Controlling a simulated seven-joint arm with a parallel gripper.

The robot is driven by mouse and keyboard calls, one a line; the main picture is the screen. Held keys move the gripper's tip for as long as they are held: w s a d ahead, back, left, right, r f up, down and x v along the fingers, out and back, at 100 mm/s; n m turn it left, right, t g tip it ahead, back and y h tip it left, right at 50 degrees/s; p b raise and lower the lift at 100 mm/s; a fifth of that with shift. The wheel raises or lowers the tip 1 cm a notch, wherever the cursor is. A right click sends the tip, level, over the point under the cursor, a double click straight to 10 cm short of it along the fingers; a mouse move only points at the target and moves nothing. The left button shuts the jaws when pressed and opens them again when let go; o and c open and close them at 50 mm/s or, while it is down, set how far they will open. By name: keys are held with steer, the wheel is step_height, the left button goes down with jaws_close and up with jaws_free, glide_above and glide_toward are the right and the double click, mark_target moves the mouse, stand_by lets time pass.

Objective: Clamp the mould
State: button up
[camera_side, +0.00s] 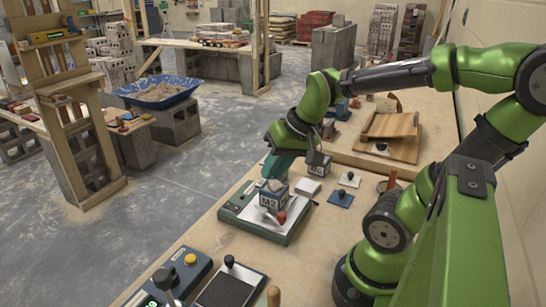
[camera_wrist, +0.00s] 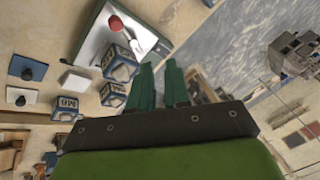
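A blue-and-white cube mould marked M2 (camera_side: 272,198) sits on the white plate of a green-edged base (camera_side: 246,227). In the wrist view the mould (camera_wrist: 118,64) is at the edge of the white plate (camera_wrist: 92,40). A red-knobbed clamp handle (camera_side: 281,217) is beside it, and its knob (camera_wrist: 115,23) also shows in the wrist view. Whether the clamp presses on the mould I cannot tell. My gripper (camera_side: 273,181) is just above and behind the mould in the side view. In the wrist view its green fingers (camera_wrist: 159,70) stand apart with nothing between them.
A blue control box (camera_side: 180,272) and a black-topped device (camera_side: 229,287) are in front.

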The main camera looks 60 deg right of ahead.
steer(key=d+f, duration=0.1)
steer(key=d+f+m+g, duration=0.1)
steer(key=d, duration=0.1)
steer(key=s+d+f+g, duration=0.1)
steer(key=d, duration=0.1)
steer(key=shift+d+f+m, duration=0.2)
steer(key=shift+f+m, duration=0.2)
jaws_close()
steer(key=s+d+f+n+t+y, duration=0.1)
steer(key=s+d+f+n+y, duration=0.1)
steer(key=s+d+f+y, duration=0.1)
steer(key=s+d+f+n+t+y, duration=0.1)
steer(key=s+d+f+y, duration=0.3)
steer(key=d+y, duration=0.4)
steer(key=shift+s+d+n+t, duration=0.4)
steer(key=shift+d+t, duration=0.2)
steer(key=shift+d, duration=0.2)
